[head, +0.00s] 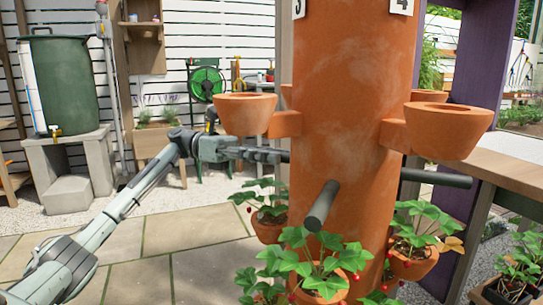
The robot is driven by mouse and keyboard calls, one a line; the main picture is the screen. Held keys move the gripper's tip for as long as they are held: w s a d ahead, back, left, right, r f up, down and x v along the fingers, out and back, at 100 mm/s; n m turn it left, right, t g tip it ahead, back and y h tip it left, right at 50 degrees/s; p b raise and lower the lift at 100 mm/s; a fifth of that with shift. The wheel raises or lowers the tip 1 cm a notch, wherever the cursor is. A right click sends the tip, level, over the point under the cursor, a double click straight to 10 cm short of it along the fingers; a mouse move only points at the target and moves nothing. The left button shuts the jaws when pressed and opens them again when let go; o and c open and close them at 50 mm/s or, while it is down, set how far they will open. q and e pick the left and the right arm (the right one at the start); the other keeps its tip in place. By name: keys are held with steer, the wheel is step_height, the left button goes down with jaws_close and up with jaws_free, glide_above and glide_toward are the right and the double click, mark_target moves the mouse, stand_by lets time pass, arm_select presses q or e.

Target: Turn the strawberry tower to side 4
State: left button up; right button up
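The strawberry tower (345,100) is a tall terracotta column in front of me, with cup-like pots on its sides. A plate with "3" (298,8) is at its upper left and one with "4" (401,5) at its upper right; both are cut by the top edge. Dark bar handles stick out: one toward me (322,205), one to the right (437,178), and one on the left (286,157). My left gripper (268,155) is at the left handle, below an empty pot (245,113). Whether its fingers close on that bar is unclear. My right gripper is out of view.
Strawberry plants (318,265) fill the lower pots. A wooden bench (515,180) stands close on the right, with a potted plant (515,270) below it. A green barrel (62,82) stands on blocks at the back left. The paving (205,235) left of the tower is clear.

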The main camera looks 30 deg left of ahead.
arm_select(q)
steer(key=s+a, duration=0.1)
steer(key=a, duration=1.1)
steer(key=shift+s, duration=0.4)
steer(key=shift+d, duration=0.1)
